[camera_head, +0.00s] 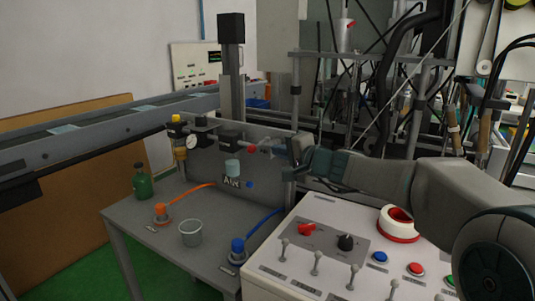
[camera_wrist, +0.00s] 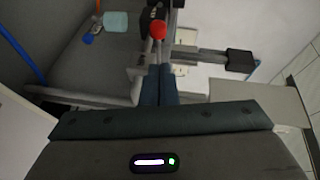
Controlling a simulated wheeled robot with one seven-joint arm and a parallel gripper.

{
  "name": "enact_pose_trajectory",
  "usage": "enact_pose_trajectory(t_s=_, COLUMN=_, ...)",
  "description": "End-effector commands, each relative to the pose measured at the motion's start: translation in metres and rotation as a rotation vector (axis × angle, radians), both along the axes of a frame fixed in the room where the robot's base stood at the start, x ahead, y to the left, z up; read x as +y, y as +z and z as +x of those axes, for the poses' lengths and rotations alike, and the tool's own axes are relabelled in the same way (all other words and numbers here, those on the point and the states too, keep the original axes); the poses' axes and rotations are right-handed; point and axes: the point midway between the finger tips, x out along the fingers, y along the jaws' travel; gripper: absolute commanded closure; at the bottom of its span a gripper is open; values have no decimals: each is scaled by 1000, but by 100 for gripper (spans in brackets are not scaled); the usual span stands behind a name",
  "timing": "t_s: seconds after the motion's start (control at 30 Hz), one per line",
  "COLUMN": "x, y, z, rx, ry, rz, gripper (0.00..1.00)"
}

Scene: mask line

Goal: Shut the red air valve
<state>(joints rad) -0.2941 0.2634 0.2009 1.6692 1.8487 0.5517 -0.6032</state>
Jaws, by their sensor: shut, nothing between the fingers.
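The red air valve shows in the wrist view as a round red knob (camera_wrist: 158,29) at the top, just beyond my fingertips. In the head view its red part (camera_head: 252,148) sits at the upper right of the grey panel (camera_head: 270,170) marked "Air", on a row of dark fittings. My gripper (camera_head: 284,150) reaches in from the right, level with the knob and close beside it. In the wrist view my gripper (camera_wrist: 158,70) has its two blue-grey fingers together, with nothing between them. Whether the fingertips touch the valve I cannot tell.
The grey bench holds a green bottle (camera_head: 142,182), a clear cup (camera_head: 190,233), and orange (camera_head: 160,212) and blue (camera_head: 237,250) hose connectors. A white control box (camera_head: 310,270) with levers and buttons stands under my arm. A tape roll (camera_head: 398,224) lies on it.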

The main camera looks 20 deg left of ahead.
Motion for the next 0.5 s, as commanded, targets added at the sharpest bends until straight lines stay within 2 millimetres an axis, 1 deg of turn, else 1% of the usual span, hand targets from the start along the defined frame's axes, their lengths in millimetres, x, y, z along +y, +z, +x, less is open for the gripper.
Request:
enact_pose_trajectory(t_s=0.03, x=-6, y=1, z=-9, rx=-1, ry=1, rz=0, gripper=100)
enact_pose_trajectory(t_s=0.2, x=-29, y=6, z=-31, rx=-2, ry=1, rz=1, gripper=100)
enact_pose_trajectory(t_s=0.3, x=-41, y=8, z=-41, rx=-1, ry=1, rz=0, gripper=100)
enact_pose_trajectory(t_s=0.5, x=-56, y=11, z=-56, rx=0, ry=3, rz=1, gripper=100)
